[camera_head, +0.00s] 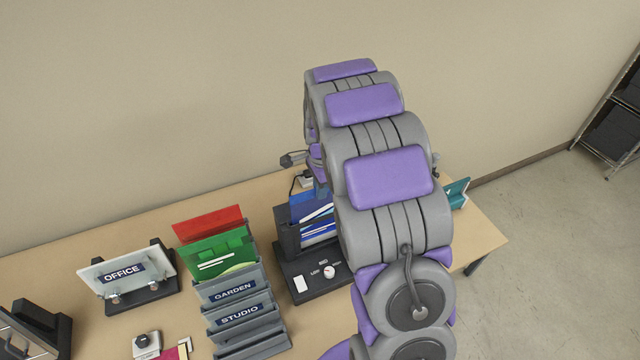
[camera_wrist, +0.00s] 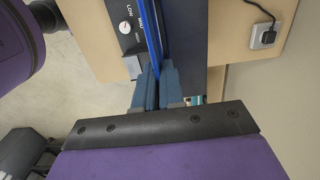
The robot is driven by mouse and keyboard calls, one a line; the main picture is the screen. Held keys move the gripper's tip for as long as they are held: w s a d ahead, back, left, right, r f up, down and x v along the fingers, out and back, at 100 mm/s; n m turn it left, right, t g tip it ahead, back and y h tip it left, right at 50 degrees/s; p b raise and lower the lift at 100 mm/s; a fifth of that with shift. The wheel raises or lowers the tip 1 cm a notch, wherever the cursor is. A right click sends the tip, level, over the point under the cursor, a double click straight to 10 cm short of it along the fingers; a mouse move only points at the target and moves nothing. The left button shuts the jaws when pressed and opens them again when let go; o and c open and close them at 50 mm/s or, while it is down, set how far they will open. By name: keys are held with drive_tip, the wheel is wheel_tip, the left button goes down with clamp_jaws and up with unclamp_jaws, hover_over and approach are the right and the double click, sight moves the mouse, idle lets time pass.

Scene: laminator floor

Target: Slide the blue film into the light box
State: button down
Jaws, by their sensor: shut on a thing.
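The blue film (camera_head: 311,207) stands upright at the light box and shows white marks on its face. The light box (camera_head: 316,284) is dark, with an upright part at the left, a white dial and LOW and MID labels on its base. In the wrist view the film (camera_wrist: 151,38) appears as a thin blue strip, nearly edge-on, beside the dark light box (camera_wrist: 126,42). My gripper (camera_wrist: 155,78) is shut on the film's near edge. In the head view my arm hides most of the gripper and part of the light box. How deep the film sits cannot be told.
Left of the light box, a grey rack (camera_head: 238,303) labelled GARDEN and STUDIO holds a red film (camera_head: 207,223) and a green film (camera_head: 217,252). An OFFICE panel (camera_head: 125,272) stands farther left. A teal item (camera_head: 457,192) is at right. A plug (camera_wrist: 263,35) lies behind.

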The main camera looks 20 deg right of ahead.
drive_tip(key=shift+f+b, duration=0.5)
drive_tip(key=shift+f, duration=1.95)
drive_tip(key=c, duration=1.2)
unclamp_jaws()
drive_tip(key=shift+o, duration=0.2)
wheel_tip(320, 180, up, 17)
drive_tip(key=s+a+f+n+b, duration=0.3)
drive_tip(key=s+f+n+b, duration=0.2)
drive_tip(key=s, duration=0.7)
drive_tip(key=s+a+f+n+g+b, duration=0.1)
drive_tip(key=s+a+f+n+b, duration=0.3)
drive_tip(key=s+n, duration=0.3)
drive_tip(key=s+a+f+n+b, duration=0.3)
drive_tip(key=s+f+n+b, duration=0.2)
drive_tip(key=s, duration=1.2)
drive_tip(key=shift+a+f+n+g+b, duration=0.35)
drive_tip(key=shift+f+n+g, duration=0.05)
drive_tip(key=shift+n, duration=0.1)
drive_tip(key=shift+w, duration=0.1)
